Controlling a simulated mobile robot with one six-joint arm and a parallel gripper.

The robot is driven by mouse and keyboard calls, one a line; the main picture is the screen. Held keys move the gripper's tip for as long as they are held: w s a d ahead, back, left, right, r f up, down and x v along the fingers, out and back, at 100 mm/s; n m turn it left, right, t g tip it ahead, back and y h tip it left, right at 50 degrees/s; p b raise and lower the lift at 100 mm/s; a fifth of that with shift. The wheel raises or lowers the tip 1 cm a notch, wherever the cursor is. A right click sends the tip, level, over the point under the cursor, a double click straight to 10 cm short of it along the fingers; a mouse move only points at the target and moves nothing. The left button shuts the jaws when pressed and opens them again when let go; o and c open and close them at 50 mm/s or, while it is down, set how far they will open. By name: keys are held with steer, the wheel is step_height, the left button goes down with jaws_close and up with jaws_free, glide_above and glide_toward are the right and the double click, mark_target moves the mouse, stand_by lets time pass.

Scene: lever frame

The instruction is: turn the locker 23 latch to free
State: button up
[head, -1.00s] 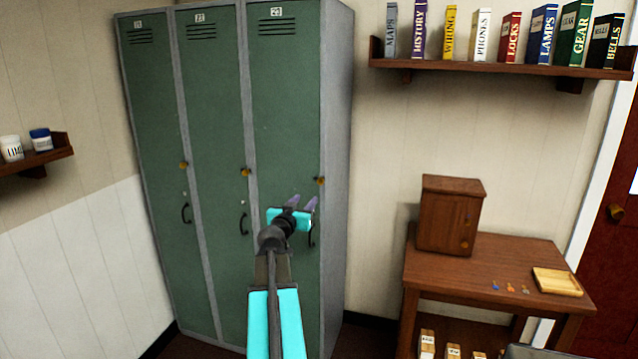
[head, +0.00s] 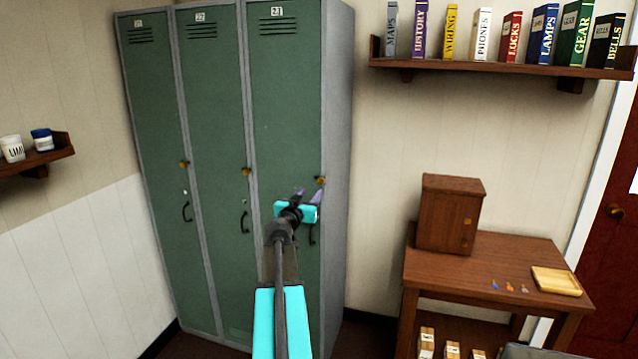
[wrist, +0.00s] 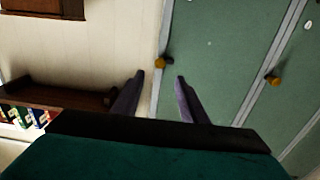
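Locker 23 (head: 285,110) is the rightmost of the green lockers, its door shut. Its latch (head: 320,181) is a small brass-coloured knob at the door's right edge, above a dark handle (head: 312,234). The latch also shows in the wrist view (wrist: 162,63), just beyond the gap between the fingertips. My gripper (head: 308,194) is open and empty, with two purple fingers pointing toward the locker, just below and left of the latch in the head view. In the wrist view my gripper (wrist: 160,78) is apart from the latch. The exact turn of the latch is too small to tell.
Locker 22's similar latch (head: 246,172) is to the left. A bookshelf (head: 490,66) hangs on the wall at the right. A wooden table (head: 440,275) with a small cabinet (head: 450,215) stands below it. The space in front of the door is free.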

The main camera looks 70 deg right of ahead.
mark_target(320, 182)
steer(key=shift+w+d+p, duration=0.15)
steer(key=shift+d+p, duration=0.95)
steer(key=shift+d, duration=1.65)
steer(key=shift+w+d+p, duration=0.15)
steer(key=shift+d+p, duration=0.9)
steer(key=shift+d, duration=1.65)
jaws_close()
